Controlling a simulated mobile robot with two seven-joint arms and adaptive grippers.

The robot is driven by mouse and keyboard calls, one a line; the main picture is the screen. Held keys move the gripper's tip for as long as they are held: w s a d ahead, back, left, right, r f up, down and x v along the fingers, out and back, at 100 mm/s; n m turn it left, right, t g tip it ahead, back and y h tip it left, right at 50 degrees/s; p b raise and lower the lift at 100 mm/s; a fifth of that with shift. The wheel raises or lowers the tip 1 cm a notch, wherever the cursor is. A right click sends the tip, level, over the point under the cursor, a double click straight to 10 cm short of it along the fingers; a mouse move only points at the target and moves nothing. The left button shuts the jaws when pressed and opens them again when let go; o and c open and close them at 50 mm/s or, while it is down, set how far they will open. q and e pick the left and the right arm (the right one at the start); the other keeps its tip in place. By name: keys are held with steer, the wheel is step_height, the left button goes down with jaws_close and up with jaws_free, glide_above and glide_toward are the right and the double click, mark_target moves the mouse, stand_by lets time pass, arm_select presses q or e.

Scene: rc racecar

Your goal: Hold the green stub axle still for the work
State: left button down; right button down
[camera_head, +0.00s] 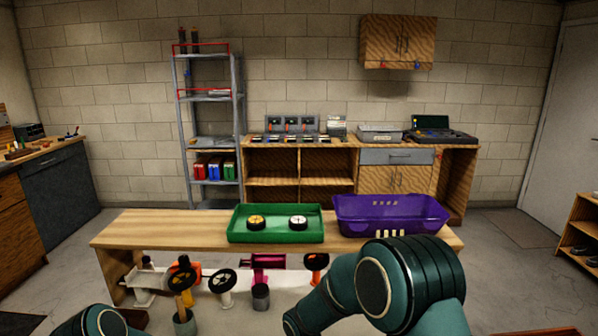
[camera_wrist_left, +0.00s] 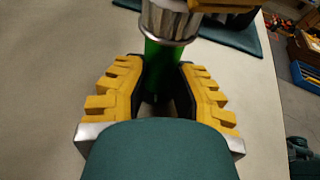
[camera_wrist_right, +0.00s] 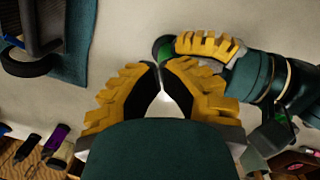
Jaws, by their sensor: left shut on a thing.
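In the left wrist view my left gripper (camera_wrist_left: 161,95) is shut on the green stub axle (camera_wrist_left: 158,72), one yellow finger on each side. A silver ribbed cylinder (camera_wrist_left: 163,22) sits at the axle's far end; I cannot tell whether it is part of the axle. In the right wrist view a bit of the green axle (camera_wrist_right: 163,46) shows at the tip of my left gripper (camera_wrist_right: 170,48). My right gripper (camera_wrist_right: 158,68) is close beside it, its fingertips together with nothing clear between them. The head view shows neither gripper nor the axle.
A blue mat (camera_wrist_right: 78,50) with a dark object on it lies close by on a pale surface. In the head view a green tray (camera_head: 277,237) with two wheels and a purple bin (camera_head: 390,228) stand on a wooden bench (camera_head: 160,228).

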steer(key=shift+s+a+f, duration=0.3)
steer(key=shift+s, duration=0.05)
steer(key=shift+s+a, duration=0.5)
steer(key=shift+a, duration=0.2)
steer(key=shift+s, duration=0.1)
stand_by(0.3)
step_height(320, 180, up, 6)
steer(key=shift+r, duration=0.15)
stand_by(0.6)
steer(key=shift+a, duration=0.1)
